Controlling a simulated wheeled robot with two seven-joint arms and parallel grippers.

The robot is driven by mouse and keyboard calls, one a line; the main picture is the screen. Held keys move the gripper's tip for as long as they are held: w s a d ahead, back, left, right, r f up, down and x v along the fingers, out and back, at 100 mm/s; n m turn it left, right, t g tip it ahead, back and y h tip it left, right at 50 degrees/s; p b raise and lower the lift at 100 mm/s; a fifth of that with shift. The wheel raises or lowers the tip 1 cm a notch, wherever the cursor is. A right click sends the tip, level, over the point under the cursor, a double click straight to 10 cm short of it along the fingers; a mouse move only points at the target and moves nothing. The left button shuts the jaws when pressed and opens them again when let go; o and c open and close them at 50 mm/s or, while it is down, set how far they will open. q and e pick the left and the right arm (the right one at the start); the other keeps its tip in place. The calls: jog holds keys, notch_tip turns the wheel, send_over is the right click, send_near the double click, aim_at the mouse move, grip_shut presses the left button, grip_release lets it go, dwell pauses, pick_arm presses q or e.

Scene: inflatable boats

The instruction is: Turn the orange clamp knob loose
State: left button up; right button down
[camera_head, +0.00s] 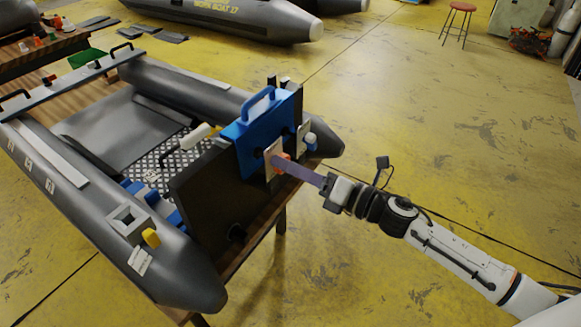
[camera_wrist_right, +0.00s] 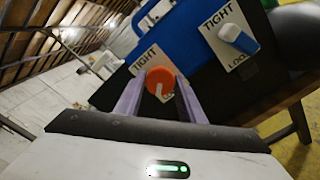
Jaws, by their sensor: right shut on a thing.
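The orange clamp knob (camera_wrist_right: 160,82) sits on a white plate marked TIGHT in the right wrist view. Its white pointer line points down and slightly left in that view. My right gripper (camera_wrist_right: 158,97) has its two purple fingers on either side of the knob, shut on it. In the head view the knob (camera_head: 281,162) shows small at the tip of my right gripper (camera_head: 287,164), in front of the blue bracket (camera_head: 262,128) on the boat's dark transom (camera_head: 213,196). My left gripper is not in view.
A second knob, blue and white (camera_wrist_right: 238,39), sits on its own TIGHT/LOOSE plate beside the orange one. The grey boat (camera_head: 190,270) rests on a wooden stand.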

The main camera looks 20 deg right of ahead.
jog(key=n+b, duration=0.3)
jog(key=n, duration=0.3)
jog(key=shift+n+b, duration=0.3)
jog(key=shift+n, duration=0.1)
jog(key=c, duration=1.3)
grip_release()
jog(key=b+v, duration=0.3)
jog(key=v, duration=0.5)
jog(key=shift+b, duration=0.3)
